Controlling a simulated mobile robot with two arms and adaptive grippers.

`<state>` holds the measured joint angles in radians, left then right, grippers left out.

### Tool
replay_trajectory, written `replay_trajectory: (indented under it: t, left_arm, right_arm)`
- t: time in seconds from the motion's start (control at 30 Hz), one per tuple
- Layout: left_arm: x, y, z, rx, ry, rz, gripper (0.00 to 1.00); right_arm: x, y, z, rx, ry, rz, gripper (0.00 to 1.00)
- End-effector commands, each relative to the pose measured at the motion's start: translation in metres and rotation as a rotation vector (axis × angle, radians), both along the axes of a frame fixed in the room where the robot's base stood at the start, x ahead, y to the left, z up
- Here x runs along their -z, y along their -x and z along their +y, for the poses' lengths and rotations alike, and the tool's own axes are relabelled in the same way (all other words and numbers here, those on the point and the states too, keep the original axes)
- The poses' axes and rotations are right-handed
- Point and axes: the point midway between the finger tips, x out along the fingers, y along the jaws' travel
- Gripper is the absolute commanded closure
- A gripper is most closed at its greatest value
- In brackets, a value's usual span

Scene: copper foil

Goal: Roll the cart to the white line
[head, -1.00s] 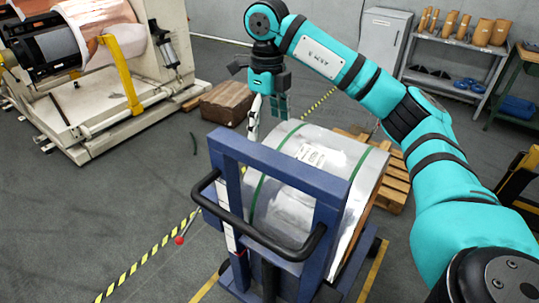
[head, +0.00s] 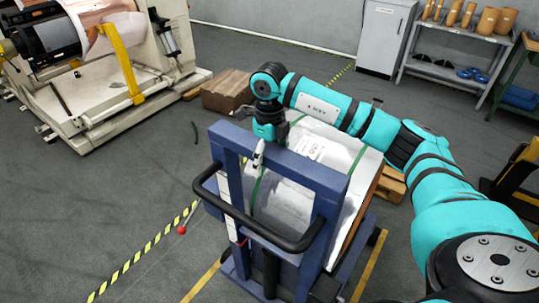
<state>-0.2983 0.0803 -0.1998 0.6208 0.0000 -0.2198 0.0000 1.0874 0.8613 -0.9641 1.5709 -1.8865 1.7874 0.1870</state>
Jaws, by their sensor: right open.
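The cart (head: 336,185) is a blue upright frame with a black loop handle (head: 255,228) on its near side. My right gripper (head: 259,158) points down at the top bar of the cart frame, near the coil. It is open, with a pale finger showing; the other finger is mostly hidden, and I cannot tell whether it touches the frame. My left gripper is not in view. I see no clear white line on the floor.
Yellow-black striped tape (head: 142,255) and yellow lines (head: 202,282) mark the grey floor. A large machine (head: 125,95) stands at the left, with a brown block (head: 228,91) beside it. A cabinet (head: 384,38) and shelf (head: 447,69) line the back. Open floor lies left of the cart.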

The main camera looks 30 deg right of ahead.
Motion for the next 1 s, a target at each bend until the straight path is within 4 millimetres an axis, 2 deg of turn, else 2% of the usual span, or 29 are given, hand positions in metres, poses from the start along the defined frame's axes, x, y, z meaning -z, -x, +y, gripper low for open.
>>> replay_trajectory:
  t: [0.1,0.73,1.0]
  left_arm:
    - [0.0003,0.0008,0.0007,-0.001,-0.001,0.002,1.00]
    - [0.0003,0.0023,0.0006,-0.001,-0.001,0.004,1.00]
    - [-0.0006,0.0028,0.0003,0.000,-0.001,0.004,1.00]
  right_arm:
    - [-0.0001,0.0000,-0.0002,0.000,0.000,0.000,0.17]
    - [-0.0008,-0.0002,-0.0004,0.001,0.001,0.000,0.99]
    - [-0.0010,0.0024,0.0067,-0.001,0.001,0.000,1.00]
